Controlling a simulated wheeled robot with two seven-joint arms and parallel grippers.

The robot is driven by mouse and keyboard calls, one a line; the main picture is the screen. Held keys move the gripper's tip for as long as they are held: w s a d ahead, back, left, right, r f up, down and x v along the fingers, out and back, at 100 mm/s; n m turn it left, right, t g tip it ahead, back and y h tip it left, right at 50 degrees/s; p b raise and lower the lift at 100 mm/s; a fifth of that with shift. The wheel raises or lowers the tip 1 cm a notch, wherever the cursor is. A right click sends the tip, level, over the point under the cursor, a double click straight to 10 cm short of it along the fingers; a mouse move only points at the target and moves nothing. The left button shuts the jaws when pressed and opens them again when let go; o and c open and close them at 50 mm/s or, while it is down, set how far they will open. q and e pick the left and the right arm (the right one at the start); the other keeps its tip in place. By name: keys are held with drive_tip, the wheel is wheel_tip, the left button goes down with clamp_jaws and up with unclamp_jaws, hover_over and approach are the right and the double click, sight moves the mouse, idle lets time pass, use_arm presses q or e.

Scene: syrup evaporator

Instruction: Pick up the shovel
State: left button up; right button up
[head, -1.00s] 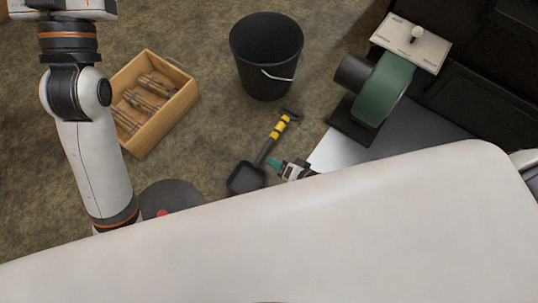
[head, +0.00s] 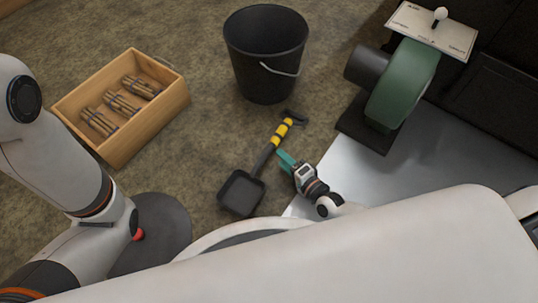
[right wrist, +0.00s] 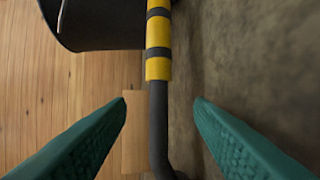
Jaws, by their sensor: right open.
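The shovel lies on the ground in the head view, with a black square scoop (head: 241,192) and a dark shaft leading to a grip with yellow bands (head: 281,133). My right gripper (head: 285,158) is beside the shaft, between scoop and grip. In the right wrist view its two teal fingers (right wrist: 160,112) are open, and the shovel's shaft (right wrist: 158,125) runs through the gap between them, apart from both. The yellow-banded grip (right wrist: 158,45) is farther up in that view. My left arm shows at the left of the head view; its gripper is out of frame.
A black bucket (head: 265,75) with a wire handle stands behind the shovel. A wooden crate (head: 158,120) with several bundles of sticks is at the left. A green machine (head: 402,85) and a panel with a white knob (head: 440,32) stand at the right.

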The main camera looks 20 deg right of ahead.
sight(267, 155)
drive_tip(key=b+x, duration=0.3)
drive_tip(key=x, duration=0.1)
drive_tip(key=shift+w+a+f, duration=0.15)
drive_tip(key=shift+w+a, duration=0.15)
drive_tip(key=shift+w+a+b, duration=0.15)
drive_tip(key=shift+w+b, duration=0.15)
drive_tip(key=shift+w, duration=0.15)
drive_tip(key=c, duration=0.9)
clamp_jaws()
